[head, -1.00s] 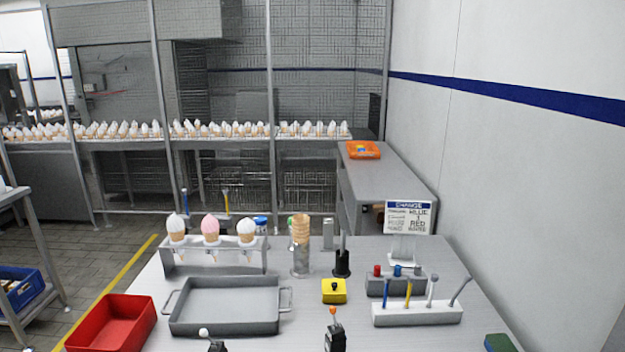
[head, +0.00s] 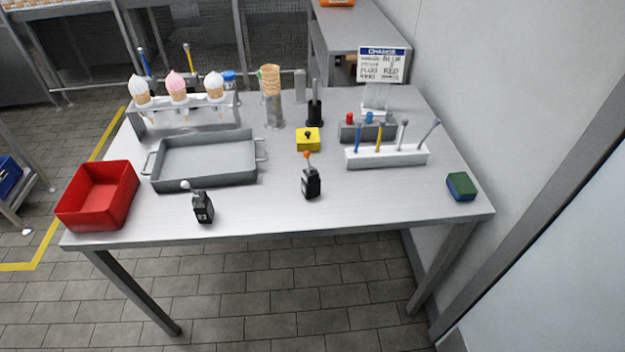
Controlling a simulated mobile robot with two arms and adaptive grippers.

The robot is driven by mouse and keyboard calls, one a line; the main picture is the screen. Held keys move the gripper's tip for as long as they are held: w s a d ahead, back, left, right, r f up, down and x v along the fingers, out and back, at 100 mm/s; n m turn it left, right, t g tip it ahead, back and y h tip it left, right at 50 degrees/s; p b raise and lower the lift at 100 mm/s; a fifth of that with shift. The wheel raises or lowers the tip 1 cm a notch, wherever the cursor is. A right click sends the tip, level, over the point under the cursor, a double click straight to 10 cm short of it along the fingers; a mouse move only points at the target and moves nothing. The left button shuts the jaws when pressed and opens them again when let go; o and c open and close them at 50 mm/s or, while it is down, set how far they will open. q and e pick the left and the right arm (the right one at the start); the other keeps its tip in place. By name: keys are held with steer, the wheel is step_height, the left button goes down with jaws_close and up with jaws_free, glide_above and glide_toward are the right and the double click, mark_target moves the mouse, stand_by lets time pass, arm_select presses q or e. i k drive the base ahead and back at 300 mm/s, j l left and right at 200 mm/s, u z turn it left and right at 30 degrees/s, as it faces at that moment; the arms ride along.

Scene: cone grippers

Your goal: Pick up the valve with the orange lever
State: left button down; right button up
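The valve with the orange lever (head: 311,182) stands upright near the front middle of the steel table (head: 365,207). It has a black body and a lever with an orange tip. A similar black valve with a white-tipped lever (head: 203,207) stands to its left, close to the table's front edge. Neither of my grippers shows in the head view, so I cannot see their state.
A grey tray (head: 205,180) and a red bin (head: 97,200) lie to the left. Behind the orange-lever valve is a yellow box (head: 308,139). A white rack (head: 388,158) of tools and a green-blue sponge (head: 461,186) are to the right. Table space around the orange-lever valve is clear.

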mark_target(311, 180)
steer(key=i+j+z, duration=0.5)
steer(key=j+z, duration=0.25)
steer(key=i+j, duration=0.05)
steer(key=j, duration=0.05)
